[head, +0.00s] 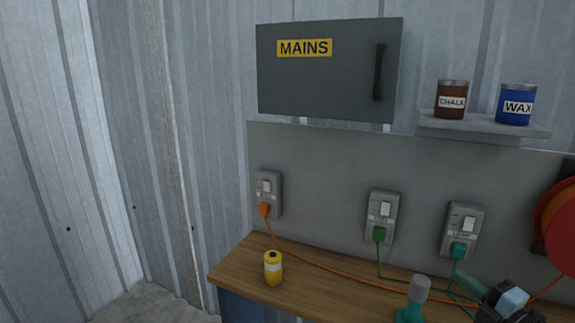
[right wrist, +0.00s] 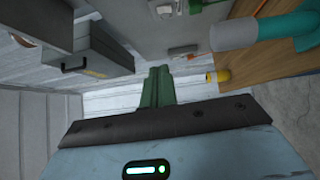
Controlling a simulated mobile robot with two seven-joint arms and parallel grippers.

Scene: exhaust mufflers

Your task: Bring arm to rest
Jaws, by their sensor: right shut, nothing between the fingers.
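My right gripper (head: 489,294) shows at the bottom right of the head view, dark with a light blue body, in front of the bench. In the right wrist view its green fingers (right wrist: 158,86) are together with nothing between them. The fingers point toward the corrugated wall, clear of the bench and cabinet. Much of the right arm is outside the head view. My left gripper is in neither view.
A wooden bench (head: 238,271) carries a yellow can (head: 273,268). A teal object with a grey cylinder (head: 418,292) stands near my right gripper. Orange and green cables run from wall sockets (head: 381,217). The grey MAINS cabinet (head: 330,75) is shut. A shelf (head: 482,126) holds two tins.

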